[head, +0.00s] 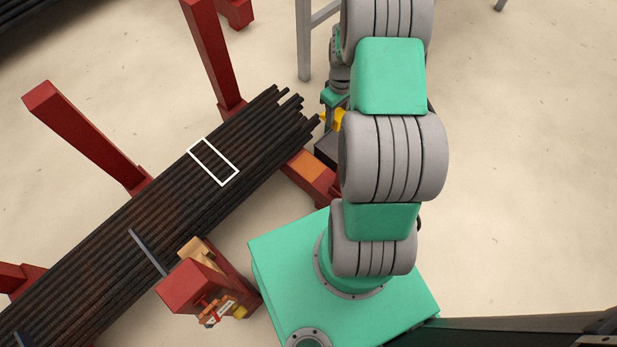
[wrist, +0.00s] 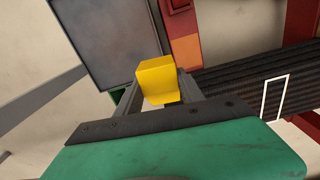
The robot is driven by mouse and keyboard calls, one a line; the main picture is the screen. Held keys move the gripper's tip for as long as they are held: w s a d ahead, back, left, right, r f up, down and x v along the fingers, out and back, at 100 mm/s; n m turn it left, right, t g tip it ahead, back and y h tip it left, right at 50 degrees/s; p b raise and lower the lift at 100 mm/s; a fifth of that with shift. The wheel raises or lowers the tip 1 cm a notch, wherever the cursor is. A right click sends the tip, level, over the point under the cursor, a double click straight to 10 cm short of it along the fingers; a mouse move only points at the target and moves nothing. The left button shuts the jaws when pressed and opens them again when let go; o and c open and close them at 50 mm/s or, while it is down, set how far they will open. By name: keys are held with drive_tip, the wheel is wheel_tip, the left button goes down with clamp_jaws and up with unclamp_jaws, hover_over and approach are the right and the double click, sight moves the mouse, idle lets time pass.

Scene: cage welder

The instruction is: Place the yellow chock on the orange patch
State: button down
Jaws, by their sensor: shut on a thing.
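The yellow chock (wrist: 156,78) is between the fingers of my gripper (wrist: 158,98) in the wrist view, and the gripper is shut on it. In the head view the chock (head: 338,119) shows as a small yellow bit at the left edge of my arm, which hides most of my gripper. The orange patch (head: 308,166) lies on a red beam, below and left of the chock in the head view. In the wrist view the orange patch (wrist: 185,49) is bare, just up and right of the chock.
A dark grey flat-topped block (wrist: 105,38) lies beside the patch. A bundle of dark rods (head: 120,220) with a white outline (head: 213,162) rests on the red frame. Red posts (head: 85,135) rise around it. A clamp-like fixture (head: 195,285) stands at the near side.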

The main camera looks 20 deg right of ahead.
drive_tip(key=d+f+b, duration=0.4)
drive_tip(key=d+f, duration=0.1)
drive_tip(key=f, duration=0.5)
drive_tip(key=b, duration=0.5)
hover_over(310, 168)
drive_tip(key=shift+n, duration=0.4)
drive_tip(key=f, duration=0.9)
drive_tip(key=shift+w+d, duration=0.15)
drive_tip(key=shift+d, duration=0.2)
drive_tip(key=shift+a+f+b, duration=0.2)
drive_tip(key=shift+f+b, duration=0.2)
drive_tip(key=shift+f, duration=0.55)
drive_tip(key=shift+a+f+b, duration=0.15)
drive_tip(key=shift+f+b, duration=0.25)
drive_tip(key=shift+f, duration=0.55)
drive_tip(key=shift+f, duration=0.2)
drive_tip(key=c, duration=0.7)
unclamp_jaws()
